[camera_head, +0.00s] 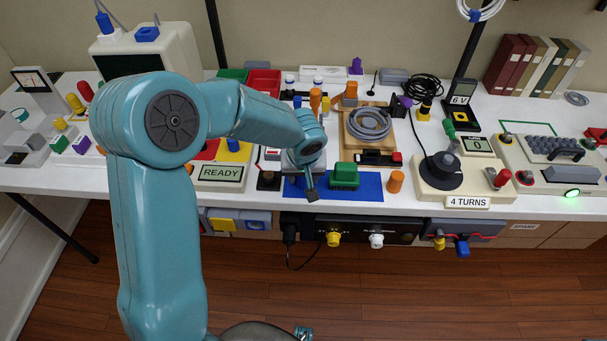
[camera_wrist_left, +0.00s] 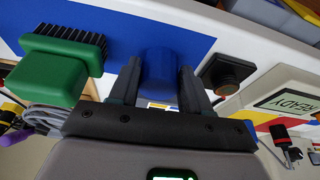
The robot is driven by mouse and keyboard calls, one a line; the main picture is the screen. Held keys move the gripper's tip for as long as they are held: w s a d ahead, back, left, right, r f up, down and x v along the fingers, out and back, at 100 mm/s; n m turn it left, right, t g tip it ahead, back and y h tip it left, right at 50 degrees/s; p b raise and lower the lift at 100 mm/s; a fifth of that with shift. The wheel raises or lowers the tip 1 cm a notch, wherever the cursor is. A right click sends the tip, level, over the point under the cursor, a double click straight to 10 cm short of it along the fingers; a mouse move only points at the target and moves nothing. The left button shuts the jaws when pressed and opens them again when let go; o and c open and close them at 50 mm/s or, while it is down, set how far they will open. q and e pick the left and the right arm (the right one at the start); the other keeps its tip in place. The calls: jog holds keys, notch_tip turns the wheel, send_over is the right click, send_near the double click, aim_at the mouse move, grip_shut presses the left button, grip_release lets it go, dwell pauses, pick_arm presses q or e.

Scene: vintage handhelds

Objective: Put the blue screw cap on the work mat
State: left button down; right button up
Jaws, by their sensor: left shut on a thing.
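The blue screw cap (camera_wrist_left: 158,72) shows in the left wrist view as a plain blue cylinder between the two dark fingers of my left gripper (camera_wrist_left: 160,84). The fingers are shut on its sides. The blue work mat (camera_head: 364,186) lies along the front edge of the white table, and it also shows in the left wrist view (camera_wrist_left: 175,40). In the head view my left gripper (camera_head: 311,194) is over the left part of the mat, and the arm hides much of the cap there. I cannot tell whether the cap touches the mat. My right gripper is not in view.
A green brush (camera_head: 344,176) with black bristles lies on the mat, just right of my gripper. An orange cylinder (camera_head: 396,181) stands right of the mat. A black button box (camera_head: 268,180) and a READY sign (camera_head: 221,172) stand to the left.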

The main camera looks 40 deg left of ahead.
pick_arm(q)
jog(key=c, duration=0.5)
grip_release()
jog(key=shift+r, duration=0.1)
jog(key=shift+r+p, duration=0.3)
jog(key=shift+p, duration=0.1)
jog(key=v, duration=1.1)
jog(key=s+d+f+m+g+h, duration=0.1)
jog(key=s+d+f+m+h, duration=0.15)
jog(key=d+f, duration=0.55)
jog(key=s+d+f+m+g+h, duration=0.1)
jog(key=s+d+f+h, duration=0.15)
jog(key=f, duration=0.85)
jog(key=s+d+f, duration=0.3)
jog(key=s+f, duration=0.3)
jog(key=s+d+f+m+h, duration=0.1)
jog(key=s+d+f, duration=0.1)
jog(key=s+f, duration=0.3)
jog(key=shift+s+d+f+p, duration=0.35)
jog(key=shift+s+f+p, duration=0.05)
jog(key=shift+s, duration=0.5)
jog(key=shift+r+m, duration=0.1)
jog(key=shift+m, duration=0.15)
